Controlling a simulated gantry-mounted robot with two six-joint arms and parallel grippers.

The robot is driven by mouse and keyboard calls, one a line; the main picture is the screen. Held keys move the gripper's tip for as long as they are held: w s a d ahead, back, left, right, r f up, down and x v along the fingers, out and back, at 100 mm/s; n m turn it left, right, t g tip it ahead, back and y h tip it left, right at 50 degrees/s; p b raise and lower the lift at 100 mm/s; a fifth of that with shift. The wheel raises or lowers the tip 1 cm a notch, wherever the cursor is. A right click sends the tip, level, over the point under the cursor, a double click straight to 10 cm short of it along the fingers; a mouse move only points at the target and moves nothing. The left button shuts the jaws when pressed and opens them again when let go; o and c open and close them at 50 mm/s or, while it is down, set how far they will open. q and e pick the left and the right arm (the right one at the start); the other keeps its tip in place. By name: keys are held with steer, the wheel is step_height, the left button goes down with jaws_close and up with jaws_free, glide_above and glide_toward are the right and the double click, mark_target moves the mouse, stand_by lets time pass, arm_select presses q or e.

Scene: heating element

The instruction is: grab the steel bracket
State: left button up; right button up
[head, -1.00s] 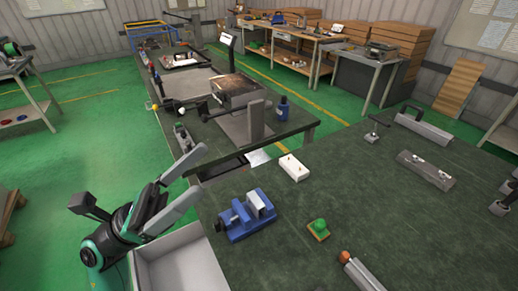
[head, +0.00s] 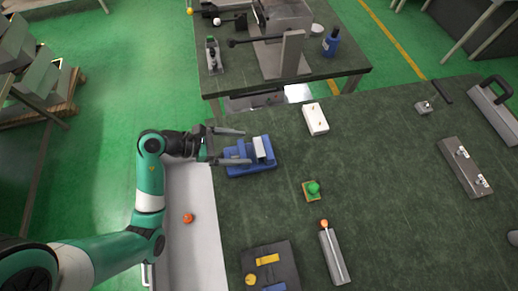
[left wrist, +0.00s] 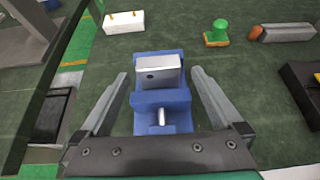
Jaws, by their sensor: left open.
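A blue vise (head: 252,169) stands on the dark green table, left of its middle. A silver steel piece with a dark hole, which looks like the steel bracket (head: 261,148), sits in the vise's top. In the left wrist view the bracket (left wrist: 158,70) shows above the blue vise body (left wrist: 160,99). My left gripper (head: 246,147) is open and reaches the vise from the left. In the left wrist view its fingers stand apart on both sides of the vise and bracket, with nothing gripped. My right gripper is not in view.
A white block (head: 316,119) lies behind and right of the vise. A green knob on a small base (head: 312,189) and a grey bar with an orange end (head: 334,257) lie to the right. A white tray (head: 203,235) is at the table's left edge.

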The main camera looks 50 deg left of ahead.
mark_target(257, 147)
arm_select(q)
steer(key=b+x, duration=0.2)
steer(key=x, duration=0.3)
steer(key=shift+w+f, duration=0.1)
steer(key=shift+w, duration=0.15)
steer(key=shift+a, duration=0.1)
steer(key=c, duration=1.4)
